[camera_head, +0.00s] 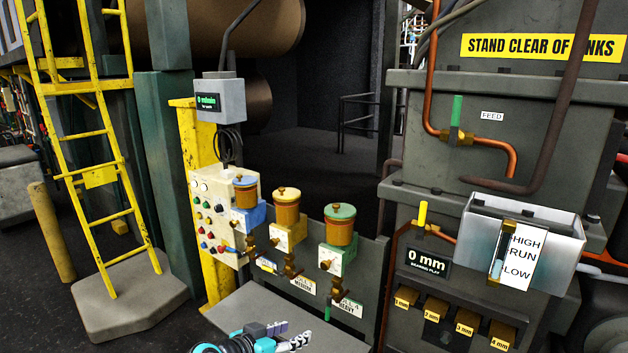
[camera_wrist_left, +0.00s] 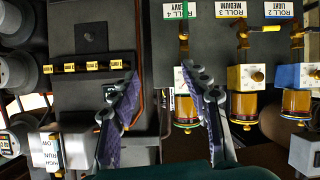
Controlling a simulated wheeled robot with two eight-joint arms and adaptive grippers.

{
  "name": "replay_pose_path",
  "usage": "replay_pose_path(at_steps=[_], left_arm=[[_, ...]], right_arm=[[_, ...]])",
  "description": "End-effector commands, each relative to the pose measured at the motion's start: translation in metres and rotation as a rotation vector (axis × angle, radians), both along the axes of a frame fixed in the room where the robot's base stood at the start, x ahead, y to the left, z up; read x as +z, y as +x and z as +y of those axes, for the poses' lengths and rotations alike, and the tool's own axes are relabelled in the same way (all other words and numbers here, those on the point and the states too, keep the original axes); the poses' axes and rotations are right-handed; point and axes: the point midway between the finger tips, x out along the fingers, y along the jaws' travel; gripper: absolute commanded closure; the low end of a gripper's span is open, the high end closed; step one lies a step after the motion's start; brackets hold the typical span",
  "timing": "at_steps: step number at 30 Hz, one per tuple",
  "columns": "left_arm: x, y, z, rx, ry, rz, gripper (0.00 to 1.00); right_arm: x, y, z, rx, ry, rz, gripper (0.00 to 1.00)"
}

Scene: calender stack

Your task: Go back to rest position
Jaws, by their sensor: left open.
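My left gripper (camera_head: 292,335) shows at the bottom centre of the head view, with its teal wrist cut off by the lower edge. In the left wrist view my left gripper (camera_wrist_left: 163,78) has its two purple-padded fingers spread apart, with nothing between them. It is in front of the machine and apart from the oiler cups. My right gripper is in neither view.
Oiler cups with blue (camera_head: 245,181), yellow (camera_head: 286,207) and green (camera_head: 340,225) lids line the panel. A yellow ladder (camera_head: 100,178) is at left; dark floor lies below.

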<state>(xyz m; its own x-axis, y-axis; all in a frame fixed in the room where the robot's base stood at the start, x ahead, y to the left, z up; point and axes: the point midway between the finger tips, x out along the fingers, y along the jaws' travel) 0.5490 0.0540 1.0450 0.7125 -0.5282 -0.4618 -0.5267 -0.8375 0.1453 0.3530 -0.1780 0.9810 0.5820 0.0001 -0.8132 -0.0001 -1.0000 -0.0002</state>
Motion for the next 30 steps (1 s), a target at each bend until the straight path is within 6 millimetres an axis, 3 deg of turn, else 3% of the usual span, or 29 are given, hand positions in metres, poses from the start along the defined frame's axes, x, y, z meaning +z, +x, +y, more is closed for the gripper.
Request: replay_pose_path(at_steps=[1,6,13,18,30], left_arm=[[-0.004,-0.024,0.007,0.027,0.027,0.057,0.53],[-0.028,-0.097,0.044,0.175,0.124,0.238,0.53],[-0.056,-0.171,0.099,0.409,0.232,0.379,0.53],[-0.063,-0.194,0.121,0.503,0.264,0.407,0.53],[-0.064,-0.196,0.124,0.518,0.269,0.41,0.53]], right_arm=[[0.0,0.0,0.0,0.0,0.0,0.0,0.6],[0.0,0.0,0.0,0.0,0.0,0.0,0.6],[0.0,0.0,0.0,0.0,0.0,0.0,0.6],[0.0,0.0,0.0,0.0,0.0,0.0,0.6],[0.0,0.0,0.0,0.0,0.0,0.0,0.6]])
